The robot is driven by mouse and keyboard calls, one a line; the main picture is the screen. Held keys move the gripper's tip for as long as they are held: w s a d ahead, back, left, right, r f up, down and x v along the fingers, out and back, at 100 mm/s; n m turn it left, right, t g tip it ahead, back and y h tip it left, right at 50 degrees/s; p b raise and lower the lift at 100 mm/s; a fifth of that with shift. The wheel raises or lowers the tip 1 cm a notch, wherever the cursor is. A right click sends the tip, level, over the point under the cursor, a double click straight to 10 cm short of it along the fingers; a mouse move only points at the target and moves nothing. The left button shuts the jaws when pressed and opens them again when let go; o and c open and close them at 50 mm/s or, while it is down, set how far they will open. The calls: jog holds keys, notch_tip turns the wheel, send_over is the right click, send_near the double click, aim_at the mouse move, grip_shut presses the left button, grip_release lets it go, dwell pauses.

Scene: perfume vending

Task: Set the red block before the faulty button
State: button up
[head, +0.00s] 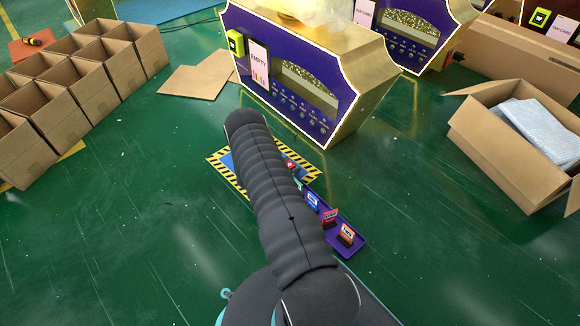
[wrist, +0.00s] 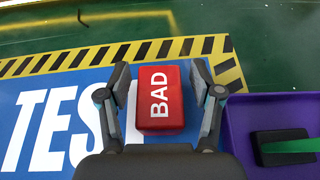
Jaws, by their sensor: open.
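The red block (wrist: 159,98), lettered BAD in white, lies in the wrist view between the fingers of my gripper (wrist: 160,78). The fingers are open, one on each side, with narrow gaps to the block. Below it is a blue test mat (wrist: 30,95) with white letters and a yellow-black striped border. In the head view a small red patch, likely the block (head: 290,164), shows beside my arm, which hides my gripper. The purple vending machine (head: 262,30) stands beyond the mat, with rows of small buttons (head: 300,107); which one is faulty I cannot tell.
A purple tray (head: 354,247) with several small coloured blocks runs along the right of my arm; its edge (wrist: 235,112) shows in the wrist view. Cardboard boxes (head: 88,80) line the left, and an open carton (head: 500,165) stands right. Green floor between is clear.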

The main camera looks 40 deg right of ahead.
jog(key=p+v, duration=0.1)
jog(key=v, duration=1)
jog(key=shift+a+r, duration=0.1)
jog(key=shift+a, duration=0.3)
jog(key=shift+w+a+r, duration=0.1)
jog(key=shift+r, duration=0.25)
jog(key=s+a+r+m+g+y, duration=0.1)
jog(key=s+a+r+m+y, duration=0.15)
jog(key=r, duration=0.85)
jog(key=s+a+r+m+y, duration=0.15)
jog(key=r+m, duration=0.25)
jog(key=r, duration=0.7)
jog(key=s+a+r+m+g+y, duration=0.1)
jog(key=s+a+r+m, duration=0.2)
jog(key=r, duration=0.7)
jog(key=s+a+r+m+t+y, duration=0.3)
jog(key=s+a+r+m+y, duration=0.1)
jog(key=s+a+r, duration=0.5)
jog(key=s+a+r+m+t+y, duration=0.4)
jog(key=s+a+r, duration=0.5)
jog(key=s, duration=0.5)
jog(key=shift+a+m, duration=0.25)
jog(key=shift+m, duration=0.2)
jog(key=shift+r, duration=0.1)
